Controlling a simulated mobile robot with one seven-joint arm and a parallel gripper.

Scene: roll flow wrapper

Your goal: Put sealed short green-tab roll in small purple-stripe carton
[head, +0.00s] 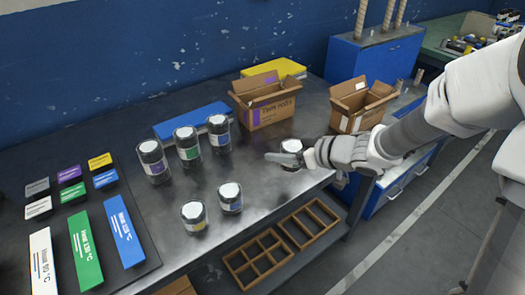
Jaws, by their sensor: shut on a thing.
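My gripper (286,158) is shut on a short dark roll with a pale top (291,146), at the right part of the steel table. My fingers cover most of it, and its tab colour is hidden. An open brown carton (280,112) marked "Twin rolls", with a purple patch on its side, stands behind my gripper. A smaller open brown carton (366,121) stands right of it, near the table's right end; I cannot make out its stripe colour. The held roll is outside both cartons.
Taller rolls with purple (154,162), green (188,147) and blue (218,134) labels stand at left. Two short rolls (194,217) (230,199) stand near the front edge. Coloured plates (85,248) lie far left. Wooden divided trays (257,259) sit below.

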